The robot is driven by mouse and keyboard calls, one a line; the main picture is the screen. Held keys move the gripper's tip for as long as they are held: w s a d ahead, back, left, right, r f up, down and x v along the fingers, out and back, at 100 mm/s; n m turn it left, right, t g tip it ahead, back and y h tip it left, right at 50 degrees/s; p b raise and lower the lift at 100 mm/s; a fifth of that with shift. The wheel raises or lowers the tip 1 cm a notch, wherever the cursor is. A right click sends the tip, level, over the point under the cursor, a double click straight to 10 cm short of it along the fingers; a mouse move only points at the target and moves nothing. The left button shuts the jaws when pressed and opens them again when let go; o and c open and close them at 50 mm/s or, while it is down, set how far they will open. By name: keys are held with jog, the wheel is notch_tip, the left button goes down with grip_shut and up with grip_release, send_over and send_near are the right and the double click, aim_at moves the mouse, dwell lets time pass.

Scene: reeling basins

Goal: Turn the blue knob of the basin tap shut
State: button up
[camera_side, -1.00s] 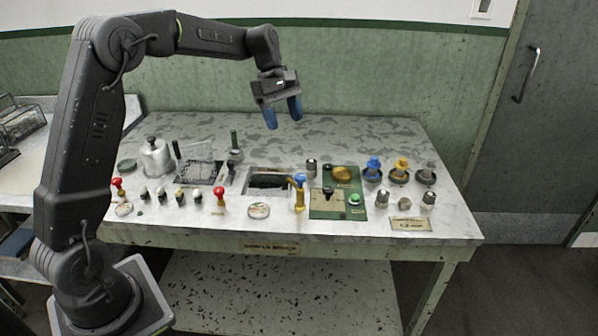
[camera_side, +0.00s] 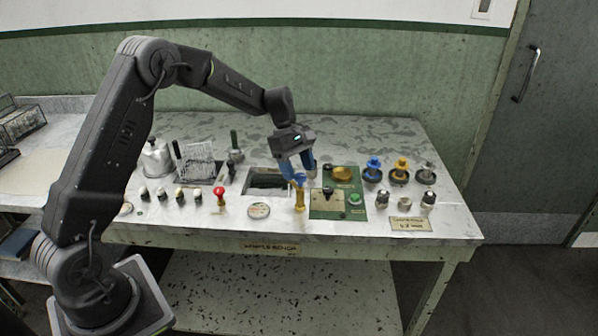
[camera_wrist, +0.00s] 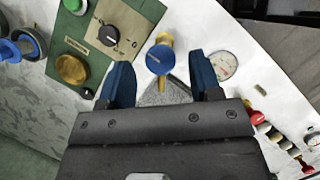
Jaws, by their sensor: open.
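The basin tap is a brass body (camera_side: 300,199) with a blue knob (camera_side: 300,178) on top, standing at the right front of the sunken basin (camera_side: 266,190). In the wrist view the blue knob (camera_wrist: 160,59) lies ahead of and between the two fingers, with brass showing behind it. My gripper (camera_side: 298,175) is open with blue fingers, pointing down close over the tap. In the wrist view the gripper (camera_wrist: 163,78) shows a finger on each side of the knob, with gaps. I cannot tell the height between fingertips and knob.
A green panel (camera_side: 325,212) with a black dial (camera_wrist: 113,37) and a brass knob (camera_side: 342,173) stands right beside the tap. A red knob (camera_side: 219,193) and a round gauge (camera_side: 258,210) are to the left. Blue and yellow valves (camera_side: 374,163) stand further right.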

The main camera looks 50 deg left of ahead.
jog(key=shift+d+f, duration=0.25)
jog(key=shift+f, duration=0.35)
jog(key=shift+c, duration=0.5)
jog(key=c, duration=0.8)
